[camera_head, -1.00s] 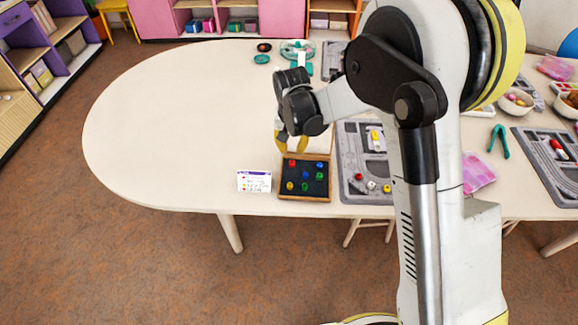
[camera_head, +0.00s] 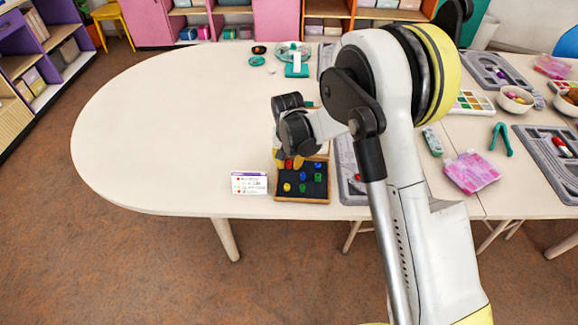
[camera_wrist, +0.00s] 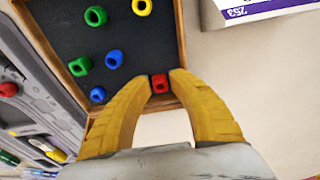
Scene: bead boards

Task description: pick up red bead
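The red bead (camera_wrist: 159,83) sits at the edge of the dark bead tray (camera_wrist: 60,28), close to its wooden rim. My gripper (camera_wrist: 161,78) has its two yellow fingertips on either side of the red bead, with a narrow gap between them. The fingers look open around it; firm contact is not clear. In the head view my gripper (camera_head: 289,161) is low over the tray's back left corner, and the red bead (camera_head: 298,162) shows beside the fingers. The tray's wooden front rim (camera_head: 302,201) is clear.
Several other beads lie in the tray, such as a blue one (camera_wrist: 114,59) and a yellow one (camera_wrist: 142,6). A grey bead board (camera_head: 351,180) lies close on the right. The table's left side is clear.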

